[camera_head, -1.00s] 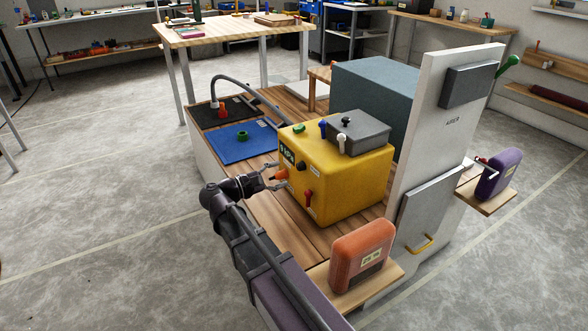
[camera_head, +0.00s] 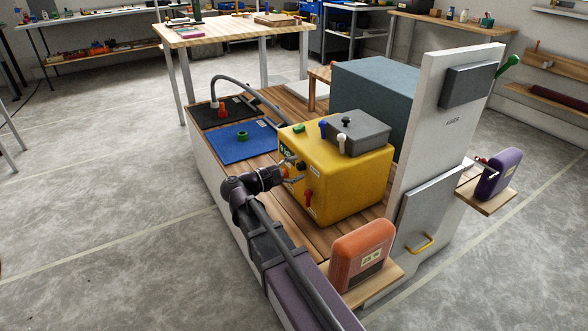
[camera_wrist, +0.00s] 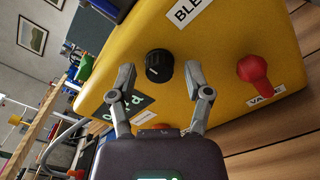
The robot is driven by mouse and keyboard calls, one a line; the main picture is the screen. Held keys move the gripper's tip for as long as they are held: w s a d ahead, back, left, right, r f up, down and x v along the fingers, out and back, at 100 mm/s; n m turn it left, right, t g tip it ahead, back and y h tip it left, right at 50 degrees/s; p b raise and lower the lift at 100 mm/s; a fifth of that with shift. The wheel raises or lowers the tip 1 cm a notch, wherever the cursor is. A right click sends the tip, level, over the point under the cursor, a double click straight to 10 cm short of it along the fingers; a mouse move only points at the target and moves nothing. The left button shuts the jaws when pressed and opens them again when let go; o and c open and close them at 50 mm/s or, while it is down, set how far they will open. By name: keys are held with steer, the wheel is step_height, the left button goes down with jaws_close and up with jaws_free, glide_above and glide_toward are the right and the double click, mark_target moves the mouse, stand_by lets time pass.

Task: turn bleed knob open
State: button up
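The black bleed knob (camera_wrist: 158,66) is round with a white pointer mark. It sits on the front of the yellow box, below a label reading "BLE". My gripper (camera_wrist: 159,70) is open and empty, with one finger on each side of the knob in the wrist view. The knob appears just beyond the fingertips; I cannot tell whether they touch it. In the head view my gripper (camera_head: 295,171) is close to the front face of the yellow box (camera_head: 345,187), and its fingers partly cover the knob area.
A red valve handle (camera_wrist: 256,76) sits to the right of the knob in the wrist view. In the head view, an orange case (camera_head: 362,252) stands near my arm. A blue mat (camera_head: 240,144) lies behind my gripper.

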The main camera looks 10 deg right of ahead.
jaws_close()
steer(key=shift+a, duration=0.1)
steer(key=shift+m, duration=0.3)
steer(key=m, duration=0.3)
steer(key=shift+d, duration=0.2)
steer(key=m, duration=0.5)
steer(key=shift+m, duration=0.3)
steer(key=m, duration=0.4)
steer(key=shift+f+m, duration=0.1)
steer(key=shift+m, duration=2.4)
